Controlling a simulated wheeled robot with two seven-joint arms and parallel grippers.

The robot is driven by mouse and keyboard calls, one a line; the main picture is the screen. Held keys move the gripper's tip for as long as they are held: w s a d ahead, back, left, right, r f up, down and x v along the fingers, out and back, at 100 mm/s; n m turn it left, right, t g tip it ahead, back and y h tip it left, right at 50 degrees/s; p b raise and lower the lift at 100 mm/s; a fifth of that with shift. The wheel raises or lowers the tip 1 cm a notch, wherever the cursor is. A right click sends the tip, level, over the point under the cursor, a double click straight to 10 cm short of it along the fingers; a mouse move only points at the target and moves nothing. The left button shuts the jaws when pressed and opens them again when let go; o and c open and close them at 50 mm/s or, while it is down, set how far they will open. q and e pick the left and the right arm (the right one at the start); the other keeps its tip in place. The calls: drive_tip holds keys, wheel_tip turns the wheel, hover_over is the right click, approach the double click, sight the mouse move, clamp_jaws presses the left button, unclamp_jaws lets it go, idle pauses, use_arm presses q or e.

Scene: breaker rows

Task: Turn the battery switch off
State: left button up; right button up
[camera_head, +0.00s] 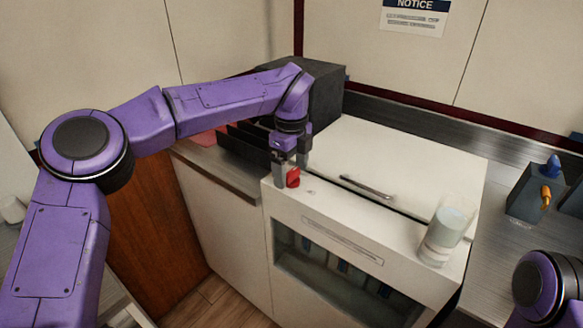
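A small red knob (293,178), which looks like the battery switch, sits on the top front edge of the white cabinet (345,250). My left gripper (291,166) points down over it, with its fingers apart on either side of the knob. I cannot tell whether a finger touches the knob. Part of the knob's upper side is close behind the gripper, and its exact turn angle is too small to read. My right gripper is out of view; only a purple joint of my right arm shows at the bottom right.
A white cylindrical container (441,238) stands at the cabinet's right front. A lid with a bar handle (367,187) lies behind the knob. A dark box (325,97) and black dividers (246,143) are behind my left wrist. A grey box with blue and orange levers (540,192) is at right.

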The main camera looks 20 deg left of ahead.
sight(291, 171)
use_arm(q)
drive_tip(key=shift+d+r, duration=0.1)
wheel_tip(291, 171, up, 10)
drive_tip(key=shift+r+p, duration=0.2)
drive_tip(key=shift+p, duration=0.25)
